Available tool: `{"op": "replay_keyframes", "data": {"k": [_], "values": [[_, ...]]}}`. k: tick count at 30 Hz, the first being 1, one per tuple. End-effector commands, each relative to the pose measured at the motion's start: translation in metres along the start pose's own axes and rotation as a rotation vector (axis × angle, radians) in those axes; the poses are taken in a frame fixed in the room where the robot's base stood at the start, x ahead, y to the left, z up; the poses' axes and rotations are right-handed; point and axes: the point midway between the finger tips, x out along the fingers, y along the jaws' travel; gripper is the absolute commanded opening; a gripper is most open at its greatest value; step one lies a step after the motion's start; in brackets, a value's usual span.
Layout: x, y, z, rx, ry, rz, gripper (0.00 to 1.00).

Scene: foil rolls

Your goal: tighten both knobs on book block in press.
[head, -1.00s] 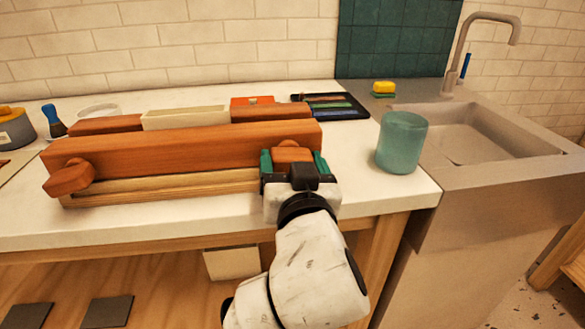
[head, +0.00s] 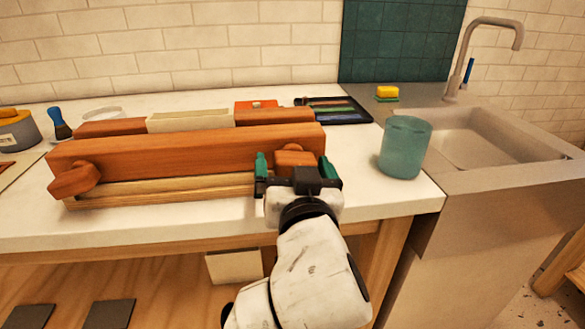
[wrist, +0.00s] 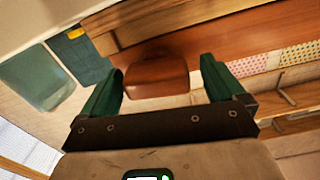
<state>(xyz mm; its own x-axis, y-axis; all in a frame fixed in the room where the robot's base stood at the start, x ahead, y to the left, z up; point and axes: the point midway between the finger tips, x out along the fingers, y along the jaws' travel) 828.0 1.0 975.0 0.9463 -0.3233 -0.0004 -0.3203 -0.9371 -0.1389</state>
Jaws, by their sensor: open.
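The wooden press (head: 200,150) lies on the white bench with the pale book block (head: 190,119) clamped between its beams. The left knob (head: 74,179) sticks out of the front beam and looks tilted. The right knob (head: 295,160) is at the beam's right end, and it also shows in the wrist view (wrist: 156,78). My gripper (head: 299,168) is open at the right knob, with one green finger on each side of it. In the wrist view my fingers (wrist: 163,90) stand apart from the knob, with gaps on both sides.
A teal cup (head: 405,147) stands right of the press near the bench edge. A sink (head: 490,140) is at right. A brush (head: 59,124) and a tub (head: 17,132) are at left.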

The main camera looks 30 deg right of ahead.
Motion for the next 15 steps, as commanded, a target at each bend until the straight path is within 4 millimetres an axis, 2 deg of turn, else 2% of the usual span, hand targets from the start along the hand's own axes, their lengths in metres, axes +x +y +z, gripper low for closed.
{"op": "replay_keyframes", "data": {"k": [5, 15], "values": [[-0.014, -0.001, 0.0, 0.0, 0.0, -0.002, 0.96], [-0.078, -0.002, 0.001, -0.001, -0.002, -0.006, 0.96]]}}
